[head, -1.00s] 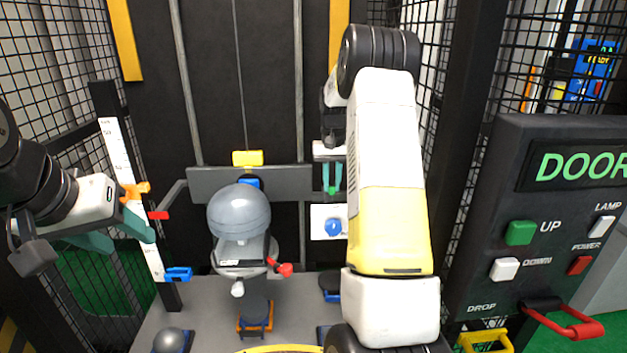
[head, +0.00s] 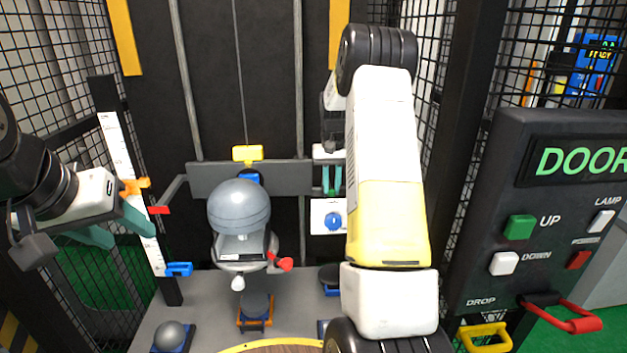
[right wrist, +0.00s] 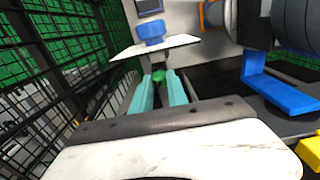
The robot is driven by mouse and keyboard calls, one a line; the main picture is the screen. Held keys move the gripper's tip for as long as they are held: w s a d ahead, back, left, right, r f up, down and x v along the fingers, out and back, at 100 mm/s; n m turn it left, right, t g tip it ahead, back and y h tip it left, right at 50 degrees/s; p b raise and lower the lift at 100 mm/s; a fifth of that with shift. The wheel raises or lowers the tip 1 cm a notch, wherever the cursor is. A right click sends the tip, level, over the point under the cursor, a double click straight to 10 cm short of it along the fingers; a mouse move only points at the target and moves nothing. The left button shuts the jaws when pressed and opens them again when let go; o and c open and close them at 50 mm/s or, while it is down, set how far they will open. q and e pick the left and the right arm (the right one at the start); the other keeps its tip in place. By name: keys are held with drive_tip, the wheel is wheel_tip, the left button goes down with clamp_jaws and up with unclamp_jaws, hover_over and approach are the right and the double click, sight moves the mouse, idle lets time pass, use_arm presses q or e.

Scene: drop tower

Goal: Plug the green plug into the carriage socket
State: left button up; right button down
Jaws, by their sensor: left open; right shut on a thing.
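The green plug (right wrist: 158,76) is small and sits between the teal fingertips of my right gripper (right wrist: 160,88), which is shut on it. In the head view my right gripper (head: 332,190) hangs just above a white panel with a blue knob (head: 333,220), which also shows beyond the fingers in the right wrist view (right wrist: 152,34). The carriage has a grey crossbar (head: 207,180) and a grey domed dummy (head: 239,208), left of this gripper. I cannot make out the carriage socket. My left gripper (head: 120,228) is open and empty beside the white scale.
The white scale (head: 125,175) carries orange, red and blue markers. A dark control panel (head: 555,235) with buttons and a red handle (head: 570,318) stands at right. Mesh walls close in both sides. Several dark round pads lie on the grey floor.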

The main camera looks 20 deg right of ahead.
drive_tip(key=shift+f, duration=0.3)
idle(0.4)
drive_tip(key=c, duration=1.2)
unclamp_jaws()
drive_tip(key=shift+r, duration=0.15)
wheel_tip(320, 180, up, 7)
drive_tip(key=shift+r, duration=0.3)
